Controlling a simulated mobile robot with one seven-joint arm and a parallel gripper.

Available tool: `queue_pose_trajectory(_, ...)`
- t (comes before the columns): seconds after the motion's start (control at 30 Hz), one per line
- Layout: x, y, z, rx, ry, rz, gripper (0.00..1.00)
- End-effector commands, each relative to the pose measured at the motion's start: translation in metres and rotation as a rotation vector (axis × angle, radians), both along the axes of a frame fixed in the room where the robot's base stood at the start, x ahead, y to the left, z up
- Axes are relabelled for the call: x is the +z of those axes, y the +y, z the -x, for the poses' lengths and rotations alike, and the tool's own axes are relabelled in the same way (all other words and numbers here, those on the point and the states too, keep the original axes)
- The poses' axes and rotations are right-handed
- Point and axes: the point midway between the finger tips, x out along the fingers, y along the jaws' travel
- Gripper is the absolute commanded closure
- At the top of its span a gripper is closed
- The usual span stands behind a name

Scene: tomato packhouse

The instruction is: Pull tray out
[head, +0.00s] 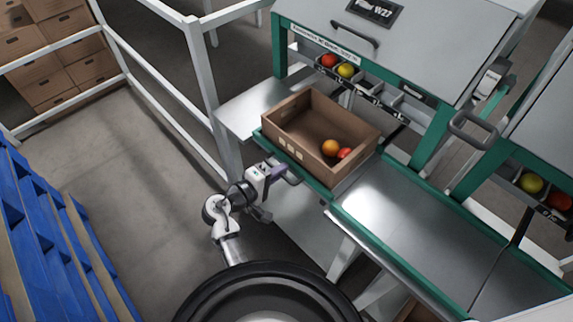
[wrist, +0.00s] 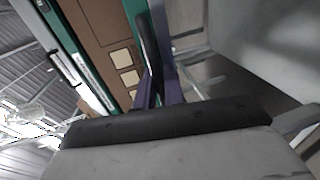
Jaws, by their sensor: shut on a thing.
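The tray (head: 316,187) has a green front edge and sits under a brown box (head: 357,165) at the sorting machine. A dark grey handle (head: 292,180) sticks out from the front of the tray. My gripper (head: 279,172) is at this handle, with its purple fingers shut on it. In the wrist view the fingers (wrist: 160,92) are close together around a dark bar, with the green edge and the box's wall (wrist: 110,30) just beyond. The fingertips are partly hidden. The box holds an orange tomato (head: 330,147) and a red tomato (head: 345,154).
A metal conveyor (head: 400,215) with green edges runs right of the tray. White railings (head: 170,80) stand to the left and behind. Blue pallets (head: 45,235) are at the far left, and cardboard boxes (head: 45,50) stand behind the railing. The grey floor (head: 130,180) between is clear.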

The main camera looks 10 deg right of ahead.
Motion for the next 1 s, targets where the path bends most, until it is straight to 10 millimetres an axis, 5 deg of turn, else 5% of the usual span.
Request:
queue_pose_trajectory(0.47, 0.0, 0.005, 0.003, 0.0, 0.0, 0.0, 1.0)
queue_pose_trajectory(0.5, 0.0, 0.005, 0.003, 0.0, 0.0, 0.0, 0.85)
queue_pose_trajectory(0.6, 0.0, 0.005, 0.003, 0.0, 0.0, 0.0, 0.72)
queue_pose_trajectory(1.0, 0.0, 0.012, 0.007, 0.002, 0.0, 0.001, 0.72)
